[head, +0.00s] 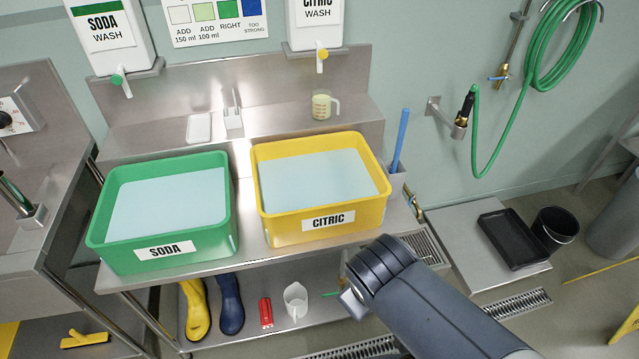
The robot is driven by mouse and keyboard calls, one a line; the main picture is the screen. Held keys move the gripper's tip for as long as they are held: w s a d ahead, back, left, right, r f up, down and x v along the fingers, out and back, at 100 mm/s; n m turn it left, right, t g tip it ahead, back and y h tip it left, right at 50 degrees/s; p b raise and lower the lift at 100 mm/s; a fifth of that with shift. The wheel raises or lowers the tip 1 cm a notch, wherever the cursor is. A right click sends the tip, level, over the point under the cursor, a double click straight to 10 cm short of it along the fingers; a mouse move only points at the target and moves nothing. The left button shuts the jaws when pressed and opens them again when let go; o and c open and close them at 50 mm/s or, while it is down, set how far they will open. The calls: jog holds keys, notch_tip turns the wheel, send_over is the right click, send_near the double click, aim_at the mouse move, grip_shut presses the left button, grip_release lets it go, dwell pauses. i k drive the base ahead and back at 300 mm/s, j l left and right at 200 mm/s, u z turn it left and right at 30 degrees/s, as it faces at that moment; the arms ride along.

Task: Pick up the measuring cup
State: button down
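A small clear measuring cup (322,105) with a handle on its right side stands upright on the steel back ledge, behind the yellow citric tub. It has pale yellow-green contents or tint. A white jug (295,300) with a handle stands on the lower shelf under the bench. My arm comes in from the lower right, and its dark rounded joint is in front of the bench's right end, well apart from the cup. My gripper's fingers do not show; they are hidden or out of frame.
A green soda tub (165,252) and the yellow citric tub (325,223), both with liquid, fill the bench in front of the ledge. A blue-handled tool (400,138) stands upright right of the tubs. A white dish (199,128) and small holder (232,118) are on the ledge.

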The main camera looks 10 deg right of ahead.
aim_at(326, 106)
jog(key=i+l+z, duration=0.15)
jog(key=i+l, duration=0.15)
jog(key=i+l+z, duration=0.2)
jog(key=i, duration=0.3)
